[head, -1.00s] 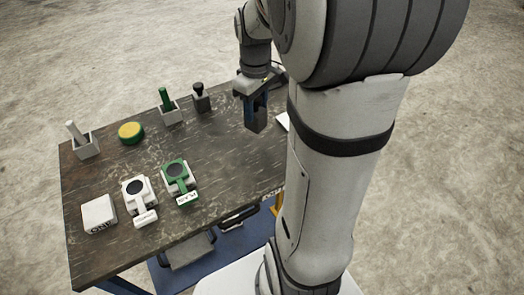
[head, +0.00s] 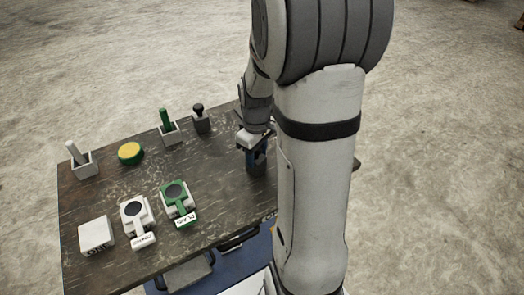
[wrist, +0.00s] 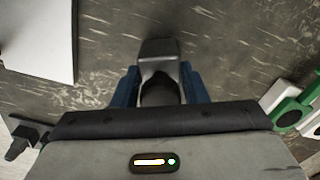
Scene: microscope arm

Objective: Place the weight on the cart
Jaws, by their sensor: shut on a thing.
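My gripper (head: 257,162) is over the right part of the dark wooden table (head: 215,215), low near its top, partly beside my arm. In the wrist view its two blue fingers (wrist: 160,88) are shut on a dark grey block (wrist: 158,50), which I take to be the weight. The block lies between the fingers and sticks out beyond them. I cannot tell whether it touches the table. No separate cart can be made out; a blue frame (head: 215,272) shows under the table.
On the left table stand a green device (head: 178,200), a white device (head: 136,218), a white box (head: 96,235), a yellow-topped disc (head: 131,153) and several small holders with handles. A white flat thing (wrist: 40,35) lies left in the wrist view. Mid-table wood is clear.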

